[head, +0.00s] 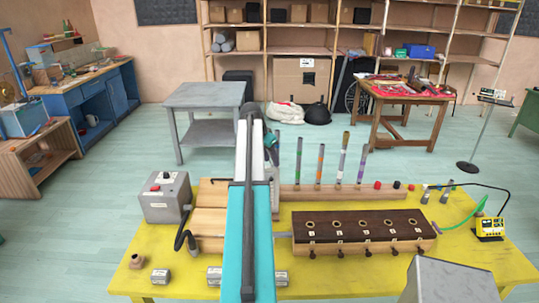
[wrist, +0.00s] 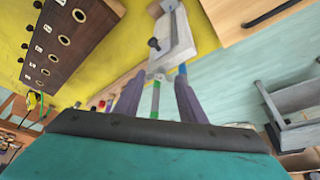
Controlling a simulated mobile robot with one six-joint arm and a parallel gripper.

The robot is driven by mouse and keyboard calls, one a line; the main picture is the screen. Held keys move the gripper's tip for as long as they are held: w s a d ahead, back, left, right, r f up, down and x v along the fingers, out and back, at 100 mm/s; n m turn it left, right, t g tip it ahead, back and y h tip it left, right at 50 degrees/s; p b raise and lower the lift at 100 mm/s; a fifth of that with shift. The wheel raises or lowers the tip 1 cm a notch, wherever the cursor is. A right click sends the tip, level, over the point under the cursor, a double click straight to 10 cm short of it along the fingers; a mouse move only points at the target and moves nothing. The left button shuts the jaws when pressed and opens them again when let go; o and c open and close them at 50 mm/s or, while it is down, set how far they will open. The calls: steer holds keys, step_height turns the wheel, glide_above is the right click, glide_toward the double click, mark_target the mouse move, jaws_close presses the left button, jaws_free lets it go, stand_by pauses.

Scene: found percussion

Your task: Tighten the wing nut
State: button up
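My gripper (wrist: 161,80) shows in the wrist view as two purple-grey fingers with a clear gap between them, open. A small pale part (wrist: 160,76) shows between the fingertips; I cannot tell whether it is the wing nut or whether the fingers touch it. Beyond it is a light grey metal piece (wrist: 172,38) with a black knob (wrist: 154,43) on its side. In the head view my own arm covers the middle of the yellow table (head: 345,283) and hides the fingertips and whatever is there. No wing nut can be made out clearly.
A dark-topped wooden box with several holes (head: 362,226) stands on the table right of my arm. Coloured upright tubes (head: 319,160) stand behind it. A grey box with a red button (head: 165,196) is at left, a yellow meter (head: 489,228) at right.

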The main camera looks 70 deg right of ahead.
steer(key=shift+x, duration=0.95)
steer(key=shift+r, duration=0.2)
steer(key=shift+c, duration=0.5)
steer(key=shift+w+a+r, duration=0.1)
steer(key=shift+a, duration=0.05)
steer(key=c, duration=0.3)
steer(key=shift+c, duration=0.7)
steer(key=shift+r, duration=0.1)
steer(key=shift+w+d, duration=0.1)
steer(key=shift+d, duration=0.1)
